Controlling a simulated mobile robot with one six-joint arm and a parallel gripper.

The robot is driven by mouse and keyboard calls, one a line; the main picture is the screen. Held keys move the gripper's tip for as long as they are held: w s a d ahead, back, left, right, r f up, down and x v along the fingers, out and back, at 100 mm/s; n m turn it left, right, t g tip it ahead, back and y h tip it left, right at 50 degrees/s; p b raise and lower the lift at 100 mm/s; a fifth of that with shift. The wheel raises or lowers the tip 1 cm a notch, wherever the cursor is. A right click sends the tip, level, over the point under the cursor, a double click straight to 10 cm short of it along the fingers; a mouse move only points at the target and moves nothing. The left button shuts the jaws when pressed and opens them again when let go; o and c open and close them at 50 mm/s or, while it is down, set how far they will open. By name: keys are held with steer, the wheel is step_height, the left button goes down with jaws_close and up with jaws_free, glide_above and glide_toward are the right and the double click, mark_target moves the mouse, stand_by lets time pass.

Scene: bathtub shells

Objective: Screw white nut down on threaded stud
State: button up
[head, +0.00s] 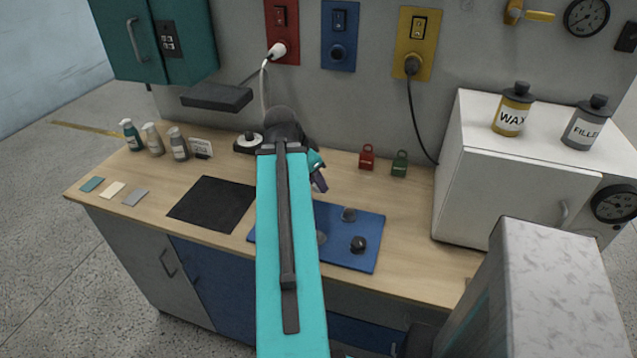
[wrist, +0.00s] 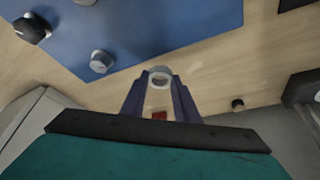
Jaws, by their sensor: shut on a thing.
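The white nut (wrist: 160,72) shows in the wrist view as a pale ring, held between the tips of my gripper (wrist: 160,84). My gripper is shut on it, above bare wooden counter. In the head view my gripper (head: 318,181) is beyond the far edge of the blue mat, partly behind my arm, and the nut is hidden. I cannot make out a threaded stud for certain. A dark block with a white round part (head: 248,141) sits left of my arm at the back of the counter. A small black piece (wrist: 237,104) stands right of the fingers in the wrist view.
The blue mat (head: 375,228) carries dark and grey knobs (head: 358,244). Red (head: 366,158) and green (head: 399,163) padlocks stand right of my gripper. A white cabinet (head: 490,190) bounds the right. A black mat (head: 205,203) and pump bottles (head: 153,139) are left.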

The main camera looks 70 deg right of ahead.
steer(key=shift+s+a+f+b, duration=0.15)
steer(key=shift+a+b, duration=0.45)
steer(key=shift+b, duration=1.05)
steer(key=shift+s+a+r+b, duration=0.1)
steer(key=shift+a+b, duration=0.45)
steer(key=shift+b, duration=1.1)
steer(key=b, duration=0.1)
steer(key=a+b, duration=0.1)
steer(key=b, duration=0.1)
steer(key=shift+s+a+r, duration=0.15)
steer(key=shift+a+r, duration=0.05)
steer(key=shift+a, duration=0.05)
